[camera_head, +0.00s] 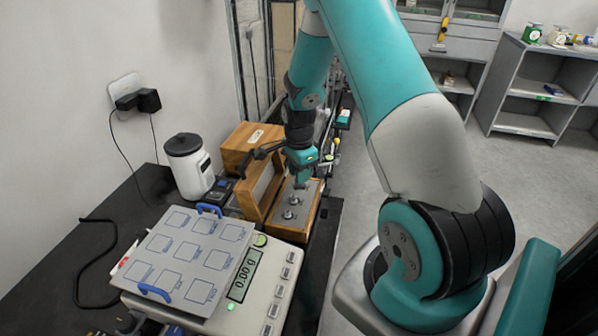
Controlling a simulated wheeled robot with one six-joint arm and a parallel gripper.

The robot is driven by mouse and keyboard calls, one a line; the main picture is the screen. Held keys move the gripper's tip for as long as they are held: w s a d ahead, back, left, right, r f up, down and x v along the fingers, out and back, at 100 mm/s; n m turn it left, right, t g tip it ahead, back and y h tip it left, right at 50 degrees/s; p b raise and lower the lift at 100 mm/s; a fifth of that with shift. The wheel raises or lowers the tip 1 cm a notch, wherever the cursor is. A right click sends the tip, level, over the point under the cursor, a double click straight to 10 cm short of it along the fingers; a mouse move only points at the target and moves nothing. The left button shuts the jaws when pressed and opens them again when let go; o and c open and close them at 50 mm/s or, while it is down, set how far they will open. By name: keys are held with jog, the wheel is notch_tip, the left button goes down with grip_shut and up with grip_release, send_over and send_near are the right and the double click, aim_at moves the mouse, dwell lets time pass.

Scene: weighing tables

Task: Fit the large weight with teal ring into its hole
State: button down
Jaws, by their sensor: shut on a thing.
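My gripper (302,180) is at the far end of the wooden weight box (302,226), pointing down over its grey insert. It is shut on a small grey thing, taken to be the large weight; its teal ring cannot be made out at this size. Whether the weight is above its hole or partly inside it cannot be told. Two silver weights (288,214) stand upright in the near part of the insert. The hole under the gripper is hidden.
The box's open lid (264,188) stands left of the insert. A scale (262,290) reading 0.00 g, with a grey marked tray (190,258), is in front. A white jar (190,166) and another wooden box (247,145) stand behind. The table's right edge is close to the weight box.

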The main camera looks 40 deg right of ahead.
jog(key=shift+f, duration=0.2)
dwell(0.3)
jog(key=shift+f+b, duration=0.35)
jog(key=shift+f, duration=0.05)
jog(key=c, duration=0.8)
grip_release()
notch_tip(320, 180, up, 18)
jog(key=f+b, duration=0.1)
jog(key=b, duration=0.1)
jog(key=s+a+r+n+y, duration=0.1)
jog(key=s+a+r+n, duration=0.2)
jog(key=a+n, duration=0.45)
jog(key=s+a+r+n+y, duration=0.15)
jog(key=a+n, duration=0.35)
jog(key=a, duration=0.6)
jog(key=s+a+r+n, duration=0.1)
jog(key=s+a+n, duration=0.3)
jog(key=s+n, duration=0.1)
jog(key=s+a+n+y, duration=0.1)
jog(key=s+a+n, duration=0.4)
jog(key=s, duration=0.1)
jog(key=s+a+r+n, duration=0.1)
jog(key=s+a+n, duration=0.3)
jog(key=s+n, duration=0.1)
jog(key=shift+s+a+r+n+y, duration=0.15)
jog(key=shift+s+r+n+y, duration=0.15)
jog(key=shift+s, duration=0.2)
